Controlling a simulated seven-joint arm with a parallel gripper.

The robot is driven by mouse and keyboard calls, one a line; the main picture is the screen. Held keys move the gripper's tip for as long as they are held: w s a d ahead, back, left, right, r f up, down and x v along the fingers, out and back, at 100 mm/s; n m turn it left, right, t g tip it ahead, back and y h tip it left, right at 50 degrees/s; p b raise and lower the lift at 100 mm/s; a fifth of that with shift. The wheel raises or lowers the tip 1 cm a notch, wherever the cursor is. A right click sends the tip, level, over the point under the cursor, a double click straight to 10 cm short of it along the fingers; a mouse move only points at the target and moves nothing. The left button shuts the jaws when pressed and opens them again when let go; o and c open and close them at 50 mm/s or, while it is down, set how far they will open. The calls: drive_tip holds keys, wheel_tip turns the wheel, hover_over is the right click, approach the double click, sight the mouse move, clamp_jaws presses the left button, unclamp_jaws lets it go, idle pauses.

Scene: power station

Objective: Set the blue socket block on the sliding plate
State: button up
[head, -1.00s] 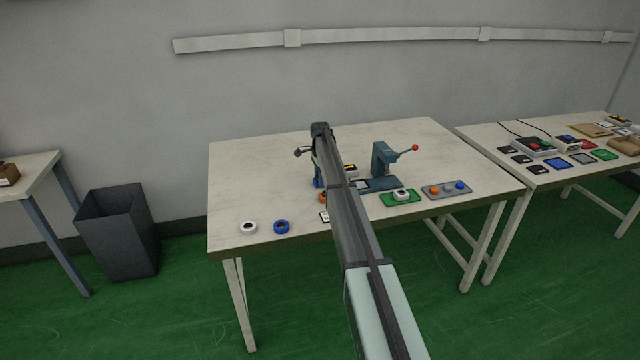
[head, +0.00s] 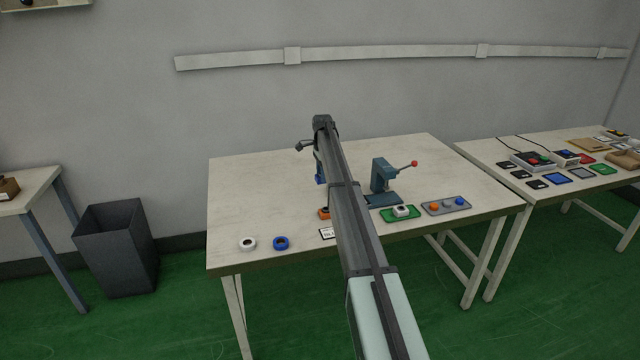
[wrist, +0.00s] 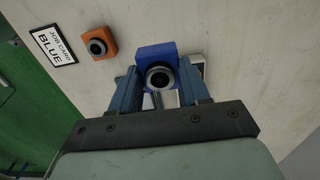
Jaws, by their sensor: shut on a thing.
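The blue socket block (wrist: 157,58) has a round dark socket with a metal rim. My gripper (wrist: 159,78) is shut on it, one finger on each side, in the wrist view. In the head view the blue block (head: 320,172) hangs below the end of my arm, apparently above the table. The press (head: 383,177), with a red-knobbed lever, stands to the right of my arm on a blue-grey base (head: 385,200). My arm hides part of that area, and I cannot single out the sliding plate there. Pale and grey pieces show partly behind the block in the wrist view.
An orange socket block (wrist: 97,43) and a job card reading BLUE (wrist: 53,45) lie beside the held block. White (head: 248,243) and blue rings (head: 281,242) lie left.

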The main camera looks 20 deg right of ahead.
drive_tip(key=s+d, duration=0.3)
drive_tip(key=d, duration=0.3)
drive_tip(key=s+d, duration=0.4)
drive_tip(key=d, duration=0.3)
drive_tip(key=shift+d+f, duration=0.2)
drive_tip(key=shift+d, duration=0.1)
drive_tip(key=shift+f, duration=2.95)
drive_tip(key=shift+f, duration=0.65)
drive_tip(key=o, duration=1.1)
drive_tip(key=shift+o, duration=0.2)
drive_tip(key=shift+r, duration=0.1)
